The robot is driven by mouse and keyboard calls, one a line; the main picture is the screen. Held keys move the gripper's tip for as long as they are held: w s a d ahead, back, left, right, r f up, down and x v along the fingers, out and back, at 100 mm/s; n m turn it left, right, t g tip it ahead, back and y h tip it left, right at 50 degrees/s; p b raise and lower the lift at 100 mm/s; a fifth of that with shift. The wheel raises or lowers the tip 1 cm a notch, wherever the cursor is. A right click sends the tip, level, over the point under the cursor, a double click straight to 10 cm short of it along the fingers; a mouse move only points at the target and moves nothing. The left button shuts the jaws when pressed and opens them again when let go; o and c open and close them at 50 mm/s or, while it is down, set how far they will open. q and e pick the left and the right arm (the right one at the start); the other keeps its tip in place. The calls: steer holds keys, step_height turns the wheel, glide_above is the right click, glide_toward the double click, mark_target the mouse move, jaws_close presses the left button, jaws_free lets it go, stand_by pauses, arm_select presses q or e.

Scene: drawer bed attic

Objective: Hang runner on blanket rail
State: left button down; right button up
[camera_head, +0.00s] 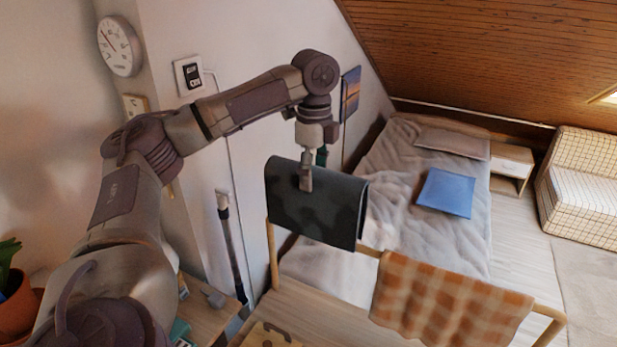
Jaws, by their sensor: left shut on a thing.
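The dark grey-green runner (330,212) hangs folded from my left gripper (306,180) near the middle of the head view. The gripper comes down from above and is shut on the runner's upper part. The wooden blanket rail (369,252) stands in front of the bed. Its left post (272,260) shows below the runner. The runner covers the rail's left stretch, and its upper fold appears above the rail's line. I cannot tell whether the runner touches the rail. My right gripper is out of view.
An orange checked blanket (445,300) hangs over the rail's right part. Behind is a bed (385,205) with a blue cushion (446,192). A potted plant (18,300) is at the lower left. A dark pole (232,245) leans by the wall.

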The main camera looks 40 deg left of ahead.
arm_select(q)
steer(key=shift+w+a, duration=0.2)
steer(key=shift+w, duration=0.3)
steer(key=shift+w+a, duration=0.15)
steer(key=shift+w, duration=0.35)
steer(key=shift+f+b, duration=0.85)
steer(key=shift+f, duration=2.25)
steer(key=shift+f+b, duration=1.2)
steer(key=shift+f, duration=4.4)
steer(key=shift+c, duration=0.9)
jaws_free()
